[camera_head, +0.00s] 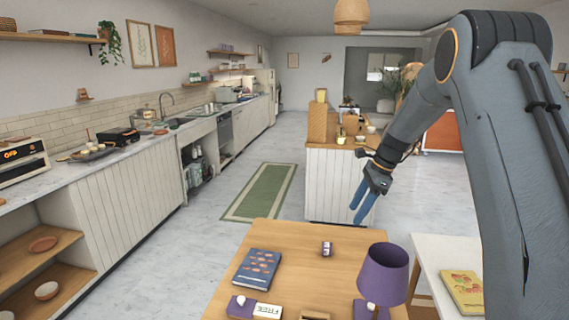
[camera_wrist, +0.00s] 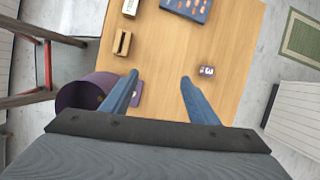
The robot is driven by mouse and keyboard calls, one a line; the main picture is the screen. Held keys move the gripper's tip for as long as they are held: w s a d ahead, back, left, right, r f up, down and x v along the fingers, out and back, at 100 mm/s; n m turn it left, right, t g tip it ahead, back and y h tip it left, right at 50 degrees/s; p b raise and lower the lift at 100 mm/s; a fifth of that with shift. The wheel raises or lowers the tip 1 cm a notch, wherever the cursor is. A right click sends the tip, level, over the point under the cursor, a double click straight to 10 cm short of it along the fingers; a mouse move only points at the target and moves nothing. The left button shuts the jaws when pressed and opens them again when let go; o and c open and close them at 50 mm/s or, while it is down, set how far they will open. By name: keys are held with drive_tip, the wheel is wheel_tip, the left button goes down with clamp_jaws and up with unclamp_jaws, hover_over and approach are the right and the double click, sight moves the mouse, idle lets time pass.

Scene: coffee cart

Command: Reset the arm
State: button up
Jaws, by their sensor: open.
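My gripper (camera_head: 360,203) has blue fingers and hangs in the air above the far right part of a wooden table (camera_head: 292,270). In the wrist view my gripper (camera_wrist: 160,80) shows its two fingers spread apart with nothing between them. Bare tabletop (camera_wrist: 160,50) shows beyond the fingers. My arm comes in from the right side of the head view, and its elbow is raised high.
On the table are a purple lamp (camera_head: 383,275), a dark blue book (camera_head: 257,268), a small dark-and-white block (camera_head: 326,248) and a purple-based card holder (camera_head: 240,306). A white-panelled counter (camera_head: 335,185) stands behind. A green rug (camera_head: 262,192) lies on open floor.

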drive_tip(key=s+a+f+n+t+h, duration=0.1)
drive_tip(key=s+a+n+h, duration=0.1)
drive_tip(key=s+n, duration=1.1)
drive_tip(key=s+a+n+t+h, duration=0.15)
drive_tip(key=s+n, duration=0.45)
drive_tip(key=s, duration=1.4)
wheel_tip(320, 180, down, 22)
drive_tip(key=g+b, duration=0.3)
drive_tip(key=b, duration=1.9)
drive_tip(key=shift+w+a+f, duration=0.15)
drive_tip(key=shift+w+a, duration=0.1)
drive_tip(key=shift+w, duration=0.2)
drive_tip(key=shift+h, duration=0.25)
